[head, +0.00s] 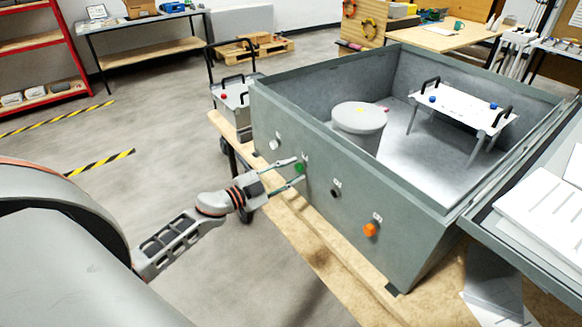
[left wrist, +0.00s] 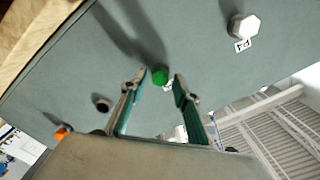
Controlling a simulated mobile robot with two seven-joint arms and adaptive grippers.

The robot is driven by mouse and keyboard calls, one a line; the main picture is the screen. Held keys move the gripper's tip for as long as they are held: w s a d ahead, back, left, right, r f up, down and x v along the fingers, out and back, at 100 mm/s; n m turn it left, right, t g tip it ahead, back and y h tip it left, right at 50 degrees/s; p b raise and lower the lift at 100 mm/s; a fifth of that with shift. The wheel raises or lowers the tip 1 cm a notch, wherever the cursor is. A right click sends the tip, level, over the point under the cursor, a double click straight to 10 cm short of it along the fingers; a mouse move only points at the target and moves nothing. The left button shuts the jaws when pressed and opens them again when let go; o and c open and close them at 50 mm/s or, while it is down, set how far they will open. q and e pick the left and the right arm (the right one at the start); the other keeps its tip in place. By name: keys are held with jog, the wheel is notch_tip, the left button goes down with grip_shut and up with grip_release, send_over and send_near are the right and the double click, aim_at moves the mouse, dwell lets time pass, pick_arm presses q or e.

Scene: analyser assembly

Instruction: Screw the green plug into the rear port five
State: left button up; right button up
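The green plug (head: 300,168) is at the side wall of the large grey open-topped box (head: 315,205). It also shows in the left wrist view (left wrist: 160,75). How deep it sits in its port is not visible. My left gripper (head: 295,171) is open, with its fingertips near the wall on either side of the plug. In the left wrist view a gap shows between the plug and each fingertip (left wrist: 159,80). My right gripper is not in view.
On the same wall are a white plug (head: 275,144), a dark open port (head: 335,193) and an orange plug (head: 370,230), with small labels. Inside the box are a grey cylinder (head: 360,125) and a handled white plate (head: 465,106). A wooden bench edge (head: 330,262) runs below.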

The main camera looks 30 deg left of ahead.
pick_arm(q)
jog(key=shift+n, duration=1)
jog(key=n, duration=1.2)
jog(key=shift+n, duration=0.5)
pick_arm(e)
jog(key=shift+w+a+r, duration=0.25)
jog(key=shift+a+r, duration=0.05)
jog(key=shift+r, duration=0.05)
pick_arm(q)
grip_shut()
